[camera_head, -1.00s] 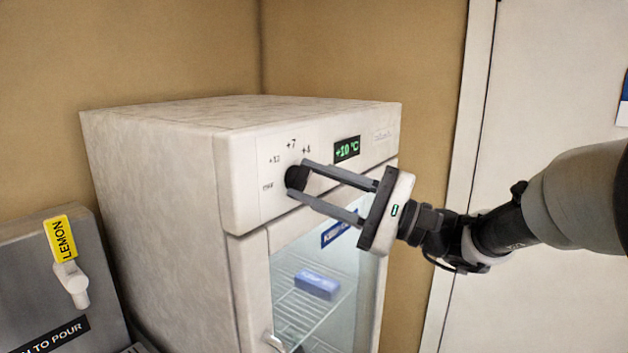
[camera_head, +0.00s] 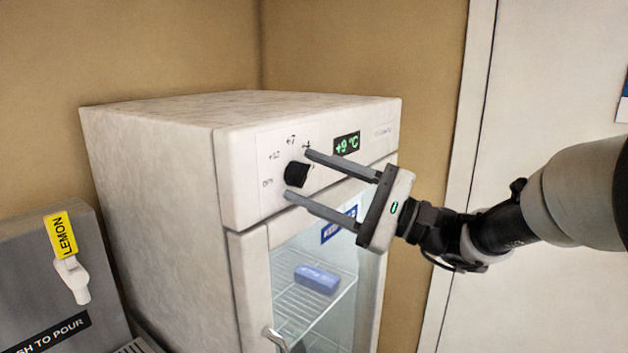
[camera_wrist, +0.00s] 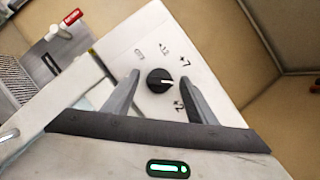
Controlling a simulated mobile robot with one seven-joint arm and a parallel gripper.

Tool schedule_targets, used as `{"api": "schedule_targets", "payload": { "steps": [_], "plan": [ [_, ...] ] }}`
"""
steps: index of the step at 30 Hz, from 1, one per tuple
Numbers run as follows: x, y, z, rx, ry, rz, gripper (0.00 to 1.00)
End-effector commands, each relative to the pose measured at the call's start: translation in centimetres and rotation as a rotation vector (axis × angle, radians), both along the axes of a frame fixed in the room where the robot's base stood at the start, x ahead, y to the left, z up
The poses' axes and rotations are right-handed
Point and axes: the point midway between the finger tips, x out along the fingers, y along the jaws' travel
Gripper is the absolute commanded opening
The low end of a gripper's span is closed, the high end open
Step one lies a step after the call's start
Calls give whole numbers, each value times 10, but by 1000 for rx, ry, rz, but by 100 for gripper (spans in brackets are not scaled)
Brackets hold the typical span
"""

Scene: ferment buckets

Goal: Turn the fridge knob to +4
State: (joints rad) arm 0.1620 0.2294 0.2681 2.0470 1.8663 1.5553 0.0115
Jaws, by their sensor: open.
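The fridge knob (camera_head: 297,174) is a round black dial on the white control panel (camera_head: 262,205) of the small fridge. It also shows in the wrist view (camera_wrist: 159,80), where its pale pointer line faces right, between the +7 mark and a lower mark. The right finger covers the panel where the pointer faces. In the head view +7 and a partly covered +4 lie above the knob. The green display (camera_head: 347,145) reads +9 °C. My gripper (camera_head: 299,173) is open, its fingers on opposite sides of the knob with visible gaps; it also shows in the wrist view (camera_wrist: 160,77).
The fridge's glass door (camera_head: 335,270) is below the panel, with a blue item (camera_head: 317,279) on a wire shelf inside. A grey dispenser (camera_head: 50,280) with a LEMON tap stands at the left. A white door (camera_head: 540,90) is behind my arm.

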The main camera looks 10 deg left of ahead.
Motion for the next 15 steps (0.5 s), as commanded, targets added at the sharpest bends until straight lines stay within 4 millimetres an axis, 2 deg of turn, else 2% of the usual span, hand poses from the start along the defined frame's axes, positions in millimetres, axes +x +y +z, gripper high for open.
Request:
{"api": "schedule_targets", "payload": {
  "steps": [4, 7, 15],
  "plan": [
    [0, -4, -2, -1, -1, -1, 52],
    [-1, -16, -6, -1, 0, -2, 52],
    [-7, -76, -23, 0, 0, -5, 52]
  ]
}}
